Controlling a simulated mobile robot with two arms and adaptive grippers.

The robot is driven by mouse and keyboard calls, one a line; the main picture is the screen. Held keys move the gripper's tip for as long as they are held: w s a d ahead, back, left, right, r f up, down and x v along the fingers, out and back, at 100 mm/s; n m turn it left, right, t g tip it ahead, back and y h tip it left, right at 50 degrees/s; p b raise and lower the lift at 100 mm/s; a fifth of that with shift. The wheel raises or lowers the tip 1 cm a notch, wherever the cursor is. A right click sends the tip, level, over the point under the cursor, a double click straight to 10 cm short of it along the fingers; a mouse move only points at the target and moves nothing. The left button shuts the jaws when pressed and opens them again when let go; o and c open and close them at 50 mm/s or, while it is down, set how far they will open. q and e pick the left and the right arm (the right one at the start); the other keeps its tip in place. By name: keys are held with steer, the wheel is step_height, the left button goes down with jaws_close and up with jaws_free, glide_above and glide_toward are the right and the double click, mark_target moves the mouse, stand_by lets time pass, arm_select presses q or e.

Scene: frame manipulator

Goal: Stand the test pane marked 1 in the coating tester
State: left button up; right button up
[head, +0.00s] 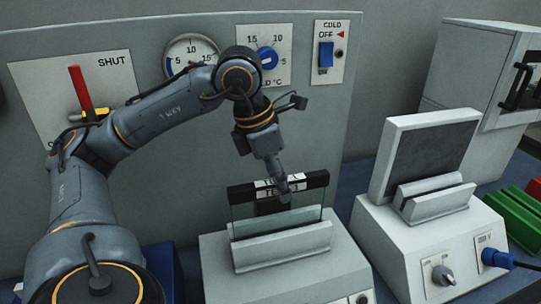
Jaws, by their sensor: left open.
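A glass pane (251,210) with a black top bar stands upright in the slotted holder (280,249) of a pale box at the middle front. The bar bears white labels, partly covered by my gripper; a number cannot be read for sure. My left gripper (286,191) is open and points down at the bar, overlapping it in the picture. Whether it touches the bar cannot be told. To the right, a pale unit has a slotted holder (434,203) before an upright dark panel (431,157). Which unit is the coating tester is not legible. My right gripper is not in view.
A grey panel behind carries a red lever (80,88) by a SHUT label, a gauge (190,57), a blue dial (267,58) and a blue switch (326,55). A blue plug (496,259) trails a cable. Green racks (515,217) stand at the far right.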

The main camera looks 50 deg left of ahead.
arm_select(q)
steer(key=v, duration=1)
steer(key=shift+r, duration=0.15)
